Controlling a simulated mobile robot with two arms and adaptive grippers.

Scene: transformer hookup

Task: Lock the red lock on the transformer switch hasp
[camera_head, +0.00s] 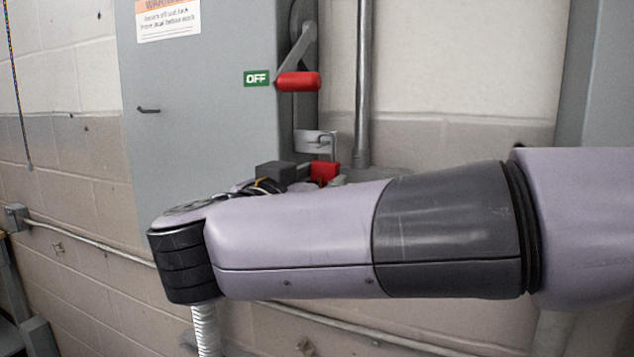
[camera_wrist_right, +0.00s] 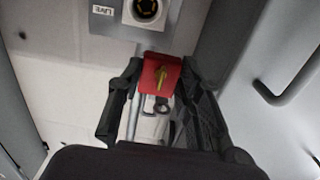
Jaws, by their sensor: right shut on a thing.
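The red lock (camera_head: 324,172) shows above my right forearm in the head view, just below the grey metal switch hasp (camera_head: 316,142). In the right wrist view the red lock (camera_wrist_right: 152,66) has a yellow key in its face and sits between the two black fingers of my right gripper (camera_wrist_right: 160,72), which is shut on it. A thin metal loop shows at the hasp; I cannot tell whether the shackle passes through it or is closed. My right forearm hides most of the gripper in the head view. My left gripper is not in view.
The grey transformer cabinet (camera_head: 200,110) carries a red-handled switch lever (camera_head: 298,81) beside a green OFF label (camera_head: 256,79). A vertical conduit (camera_head: 363,80) runs right of the hasp. The right wrist view shows a round fitting (camera_wrist_right: 146,10) beside a LIVE label (camera_wrist_right: 102,10).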

